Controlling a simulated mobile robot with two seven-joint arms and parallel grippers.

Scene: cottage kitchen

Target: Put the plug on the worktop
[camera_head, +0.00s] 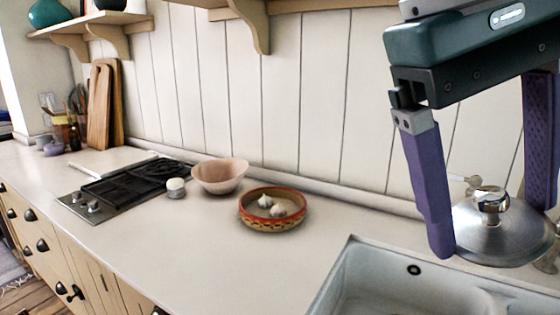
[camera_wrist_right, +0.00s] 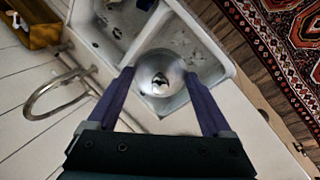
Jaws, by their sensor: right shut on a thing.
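The plug (camera_head: 500,240) is a shiny metal dome with a round knob on top, at the right of the head view. It also shows in the right wrist view (camera_wrist_right: 174,68), between the two purple fingers. My right gripper (camera_head: 492,228) is shut on the plug, one finger on each side of it. In the wrist view the plug overlaps the white sink (camera_wrist_right: 201,50). The pale worktop (camera_head: 190,245) runs along the wall to the left of the sink. My left gripper is not in view.
A red patterned dish (camera_head: 272,222) with garlic, a pink bowl (camera_head: 219,188), a small white jar (camera_head: 176,193) and a black hob (camera_head: 120,188) stand on the worktop. The worktop in front of the dish is clear. A curved tap (camera_wrist_right: 50,97) stands behind the sink.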

